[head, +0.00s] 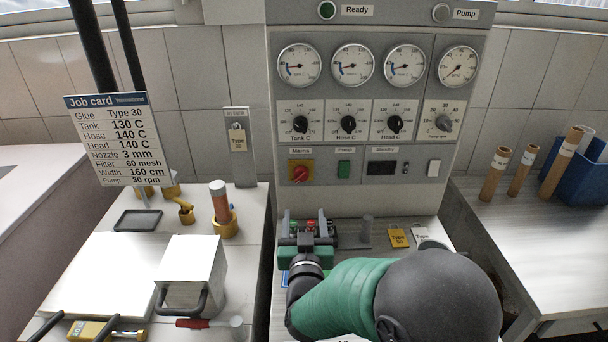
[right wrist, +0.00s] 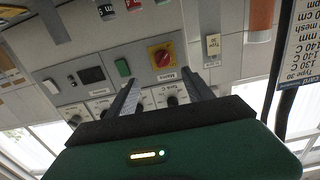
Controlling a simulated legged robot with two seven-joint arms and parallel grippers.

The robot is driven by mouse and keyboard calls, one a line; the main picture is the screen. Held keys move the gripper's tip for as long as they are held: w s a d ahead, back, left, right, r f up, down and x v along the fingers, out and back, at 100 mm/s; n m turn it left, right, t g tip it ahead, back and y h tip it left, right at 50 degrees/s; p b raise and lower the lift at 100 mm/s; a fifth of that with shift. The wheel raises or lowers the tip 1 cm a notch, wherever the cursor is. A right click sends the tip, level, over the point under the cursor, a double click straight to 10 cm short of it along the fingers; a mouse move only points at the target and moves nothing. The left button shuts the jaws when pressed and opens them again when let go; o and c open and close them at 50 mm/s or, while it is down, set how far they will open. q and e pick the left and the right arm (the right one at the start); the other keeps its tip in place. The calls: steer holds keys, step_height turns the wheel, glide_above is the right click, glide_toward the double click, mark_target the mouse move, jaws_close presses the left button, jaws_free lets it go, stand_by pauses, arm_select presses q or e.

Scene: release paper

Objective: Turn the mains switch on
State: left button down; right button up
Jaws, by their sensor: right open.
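The mains switch (head: 300,171) is a red knob on a yellow plate, low on the left of the grey control panel (head: 365,200). It also shows in the right wrist view (right wrist: 161,55), which looks upside down, between and beyond my fingertips. I cannot tell the knob's exact setting. My right gripper (head: 308,226) is open and empty, below the switch and in front of the panel, apart from the knob. Its two fingers show in the right wrist view (right wrist: 160,78), pointing at the panel. My left gripper is not in view.
A green pump button (head: 344,168) and a dark display (head: 382,168) sit right of the switch, with dials (head: 348,124) above. Small coloured items and yellow tags (head: 398,238) lie on the shelf behind my gripper. A job card (head: 110,135) stands at left.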

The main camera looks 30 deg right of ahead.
steer(key=w+r, duration=0.1)
steer(key=w, duration=0.1)
glide_toward(301, 180)
steer(key=w, duration=0.2)
steer(key=x, duration=0.2)
steer(key=d+x, duration=0.1)
steer(key=x, duration=0.2)
steer(key=s+p+x, duration=0.1)
steer(key=x, duration=0.2)
steer(key=shift+w+d, duration=0.15)
steer(key=shift+d, duration=0.25)
steer(key=shift+w+a+r, duration=0.1)
steer(key=shift+a, duration=0.65)
steer(key=shift+c, duration=1.1)
steer(key=shift+d, duration=0.35)
steer(key=c, duration=0.7)
jaws_close()
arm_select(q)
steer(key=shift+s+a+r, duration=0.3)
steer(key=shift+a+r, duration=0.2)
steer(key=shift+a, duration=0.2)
arm_select(e)
steer(key=shift+a, duration=0.1)
